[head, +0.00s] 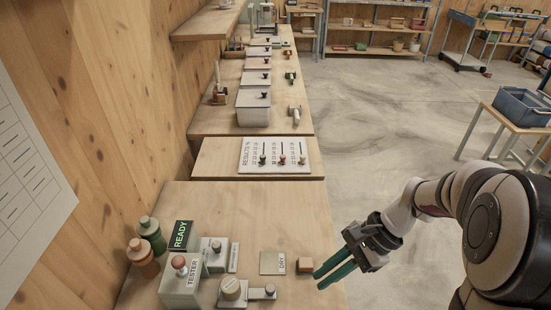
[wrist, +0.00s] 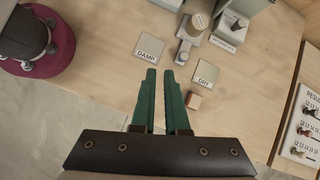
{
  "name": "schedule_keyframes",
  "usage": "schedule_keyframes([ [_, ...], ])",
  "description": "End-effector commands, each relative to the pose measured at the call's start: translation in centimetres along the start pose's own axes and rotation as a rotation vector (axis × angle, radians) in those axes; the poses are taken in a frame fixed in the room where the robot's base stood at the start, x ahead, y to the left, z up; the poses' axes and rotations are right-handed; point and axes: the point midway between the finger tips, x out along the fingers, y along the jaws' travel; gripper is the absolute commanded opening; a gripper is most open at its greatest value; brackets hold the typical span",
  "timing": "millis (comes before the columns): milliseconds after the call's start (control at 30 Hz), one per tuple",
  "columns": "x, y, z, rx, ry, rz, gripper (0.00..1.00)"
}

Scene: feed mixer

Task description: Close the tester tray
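The grey tester (head: 180,287) has a red knob on top and stands at the front left of the near table. What looks like its tray (head: 256,293) sticks out to the right, carrying a round beige cup (head: 231,288) and ending in a small knob (head: 270,289). In the wrist view the tray (wrist: 189,43) shows beyond my fingertips with its knob (wrist: 183,57) towards me. My gripper (head: 319,280) has green fingers with a narrow gap between them. It is empty, right of the tray near the table's right edge.
A DRY plate (head: 272,263) and a brown block (head: 305,265) lie near my gripper. A DAMP plate (wrist: 150,50) lies on the tray's other side. A READY display (head: 181,235) and bottles (head: 152,235) stand behind the tester. A RESULTS board (head: 275,168) is farther back.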

Motion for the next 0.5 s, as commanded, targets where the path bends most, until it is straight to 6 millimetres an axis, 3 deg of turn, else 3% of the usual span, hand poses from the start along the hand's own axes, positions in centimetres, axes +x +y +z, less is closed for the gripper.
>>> schedule_keyframes([
  [33,0.7,-0.9,-2.6,0.094,-0.049,-0.031,0.01],
  [100,1.6,-1.8,-5.7,0.200,-0.103,-0.076,0.00],
  [200,2.5,-2.4,-8.2,0.285,-0.148,-0.115,0.00],
  [367,3.9,-2.7,-8.8,0.311,-0.163,-0.126,0.00],
  [500,6.6,-3.0,-8.3,0.309,-0.162,-0.122,0.00],
])
